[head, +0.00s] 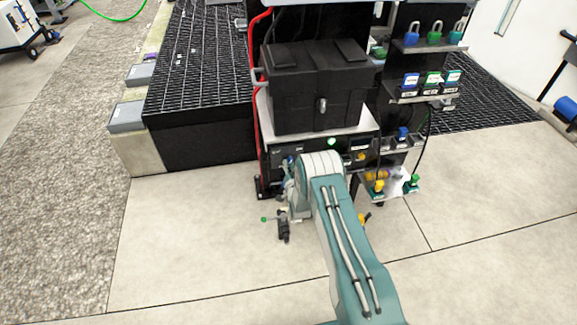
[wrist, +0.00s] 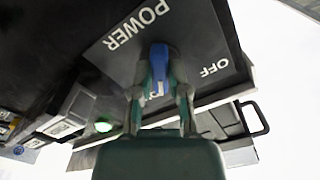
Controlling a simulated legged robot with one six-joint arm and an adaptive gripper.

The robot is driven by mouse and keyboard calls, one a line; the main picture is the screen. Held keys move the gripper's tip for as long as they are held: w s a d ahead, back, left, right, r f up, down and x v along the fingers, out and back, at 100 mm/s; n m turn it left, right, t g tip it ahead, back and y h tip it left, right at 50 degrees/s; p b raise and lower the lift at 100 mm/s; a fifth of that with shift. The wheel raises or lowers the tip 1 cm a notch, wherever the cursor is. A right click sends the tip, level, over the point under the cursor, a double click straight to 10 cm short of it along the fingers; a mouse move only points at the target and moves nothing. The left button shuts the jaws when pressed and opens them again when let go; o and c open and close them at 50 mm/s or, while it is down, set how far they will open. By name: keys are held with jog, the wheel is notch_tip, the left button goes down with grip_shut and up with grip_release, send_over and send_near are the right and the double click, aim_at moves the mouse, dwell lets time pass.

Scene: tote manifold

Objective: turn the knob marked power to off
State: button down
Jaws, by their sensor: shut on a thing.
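The power knob (wrist: 158,62) is a blue handle on a dark panel (wrist: 200,40) in the wrist view. The word POWER is printed beside it on one side and OFF on the other. Another label under my fingers is mostly covered. My gripper (wrist: 160,88) is shut on the blue knob, one finger on each side. In the head view my arm (head: 345,240) reaches to the front of the black stand, and the arm hides the knob and most of my gripper there.
A black case (head: 315,90) sits on the stand above my arm. To the right are shelves with coloured padlocks (head: 434,35) and blocks. A red hose (head: 253,100) runs up the stand's left side. A dark grated platform (head: 200,70) stands at left. The floor in front is clear.

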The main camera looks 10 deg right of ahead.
jog(key=shift+s+d+f+n, duration=0.1)
jog(key=shift+n, duration=3.75)
jog(key=shift+f+n, duration=0.1)
jog(key=shift+n, duration=3.75)
jog(key=c, duration=0.6)
grip_release()
jog(key=shift+r, duration=0.1)
